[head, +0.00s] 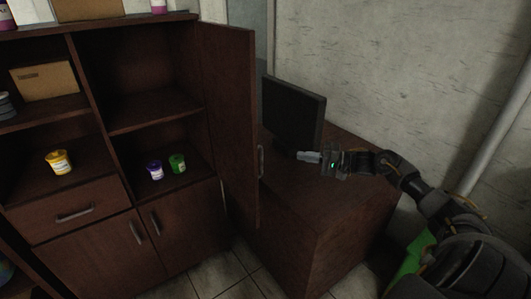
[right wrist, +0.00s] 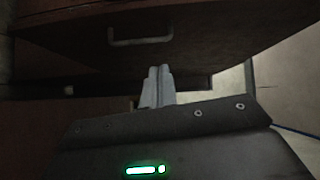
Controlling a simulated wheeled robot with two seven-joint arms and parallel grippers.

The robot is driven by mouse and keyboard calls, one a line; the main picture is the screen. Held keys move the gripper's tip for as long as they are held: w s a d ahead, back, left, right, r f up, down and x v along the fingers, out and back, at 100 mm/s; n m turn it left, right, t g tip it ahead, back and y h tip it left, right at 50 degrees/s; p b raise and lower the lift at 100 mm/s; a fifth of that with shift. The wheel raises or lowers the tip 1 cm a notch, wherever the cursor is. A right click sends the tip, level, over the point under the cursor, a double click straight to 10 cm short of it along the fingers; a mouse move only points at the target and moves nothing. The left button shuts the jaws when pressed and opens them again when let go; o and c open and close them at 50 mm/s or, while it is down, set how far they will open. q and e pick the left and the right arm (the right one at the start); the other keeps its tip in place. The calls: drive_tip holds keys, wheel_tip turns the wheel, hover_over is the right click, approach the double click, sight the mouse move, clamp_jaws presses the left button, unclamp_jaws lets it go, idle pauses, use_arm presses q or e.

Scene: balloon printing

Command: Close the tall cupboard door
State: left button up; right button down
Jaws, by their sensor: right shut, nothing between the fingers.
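The tall cupboard (head: 120,60) is dark brown wood and stands at the left in the head view. Its tall door (head: 229,110) stands open, swung out toward me on the cupboard's right side. A metal handle (head: 261,161) is on the door's free edge. My right gripper (head: 304,156) is shut and empty, a little to the right of the handle and apart from it. In the right wrist view the fingers (right wrist: 158,86) are together, and a handle (right wrist: 141,40) shows on a dark wood panel ahead of them. My left gripper is not in view.
A dark monitor (head: 293,112) stands on a brown desk (head: 330,205) right of the open door, close behind my right gripper. Open shelves hold a yellow tub (head: 59,162), a purple tub (head: 155,171) and a green tub (head: 178,163). Tiled floor (head: 235,272) shows in front.

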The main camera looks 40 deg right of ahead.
drive_tip(key=shift+s+a+r+m+y, duration=0.1)
drive_tip(key=shift+a+r+m+y, duration=0.2)
drive_tip(key=shift+m, duration=0.3)
drive_tip(key=s+a+p+x, duration=0.2)
drive_tip(key=p+x, duration=0.3)
drive_tip(key=x, duration=0.7)
drive_tip(key=shift+w+a+f, duration=0.15)
drive_tip(key=shift+w+a, duration=0.15)
drive_tip(key=shift+a, duration=0.1)
